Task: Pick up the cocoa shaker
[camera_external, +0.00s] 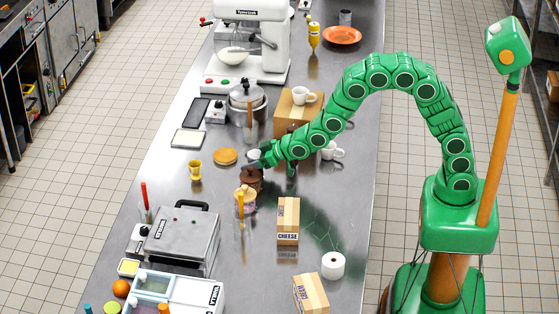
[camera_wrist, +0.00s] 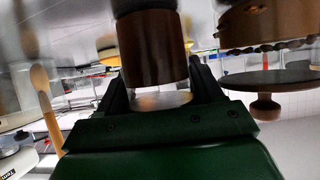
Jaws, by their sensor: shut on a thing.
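My gripper (camera_external: 256,164) reaches down over the middle of the steel counter. In the wrist view its two dark fingers (camera_wrist: 158,76) are closed around a dark brown cylinder, which I take to be the cocoa shaker (camera_wrist: 152,50). One finger is on each side of it, and its upper end is cut off by the frame. In the external view a small brown shape, likely the same shaker (camera_external: 250,179), shows just below the fingers. I cannot tell whether it is clear of the counter.
A cream-and-pink jar (camera_external: 245,199) stands close in front of the gripper. A cheese box (camera_external: 288,216) is to the right, a yellow cup (camera_external: 195,170) and round wooden board (camera_external: 225,156) to the left. Behind are a pot (camera_external: 246,98) and a cardboard box (camera_external: 286,121) bearing a mug.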

